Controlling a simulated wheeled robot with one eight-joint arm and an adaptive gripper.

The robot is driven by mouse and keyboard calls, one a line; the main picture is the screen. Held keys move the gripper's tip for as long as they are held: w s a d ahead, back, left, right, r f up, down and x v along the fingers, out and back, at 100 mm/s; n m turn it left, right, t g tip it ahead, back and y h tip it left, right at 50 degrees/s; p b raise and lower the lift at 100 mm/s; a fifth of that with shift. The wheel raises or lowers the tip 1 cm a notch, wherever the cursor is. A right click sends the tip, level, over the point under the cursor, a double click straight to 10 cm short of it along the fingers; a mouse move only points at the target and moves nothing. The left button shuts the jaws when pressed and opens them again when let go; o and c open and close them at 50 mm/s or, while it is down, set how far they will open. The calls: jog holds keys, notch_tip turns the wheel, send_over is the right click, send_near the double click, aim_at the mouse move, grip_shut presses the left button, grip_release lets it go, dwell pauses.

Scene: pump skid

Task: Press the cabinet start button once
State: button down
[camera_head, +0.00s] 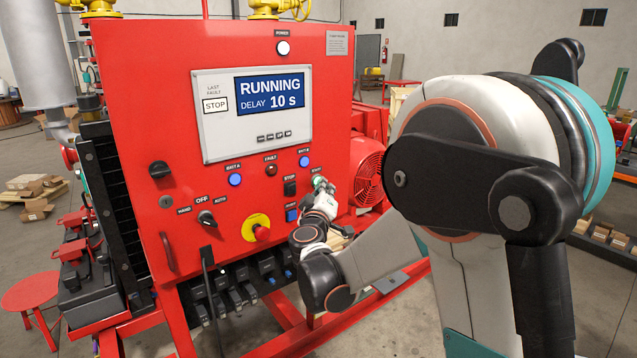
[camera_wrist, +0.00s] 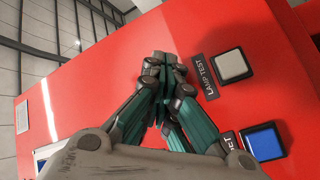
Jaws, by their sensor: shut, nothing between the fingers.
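The red cabinet (camera_head: 130,75) fills the left and middle of the head view. Its screen (camera_head: 270,93) reads RUNNING, DELAY 10 s. My gripper (camera_head: 319,183) is at the right of the lower button rows, just below a small label that seems to read START. The start button itself is hidden behind the gripper. In the wrist view my gripper (camera_wrist: 161,58) is shut and empty, its fingertips against or very close to the red panel; I cannot tell whether they touch.
A black STOP button (camera_head: 290,188) and a blue button (camera_head: 291,215) are left of the gripper. In the wrist view a grey LAMP TEST button (camera_wrist: 232,66) and a blue button (camera_wrist: 263,141) are on the right. A red-and-yellow emergency stop (camera_head: 261,232) sits lower left.

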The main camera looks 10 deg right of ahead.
dwell(0.4)
jog(key=shift+s+d, duration=0.3)
jog(key=shift+s, duration=0.45)
jog(key=shift+s+d, duration=0.35)
jog(key=shift+s, duration=0.4)
jog(key=shift+s+d, duration=0.3)
jog(key=shift+s, duration=0.5)
jog(key=shift+s+d, duration=0.35)
jog(key=shift+s, duration=0.4)
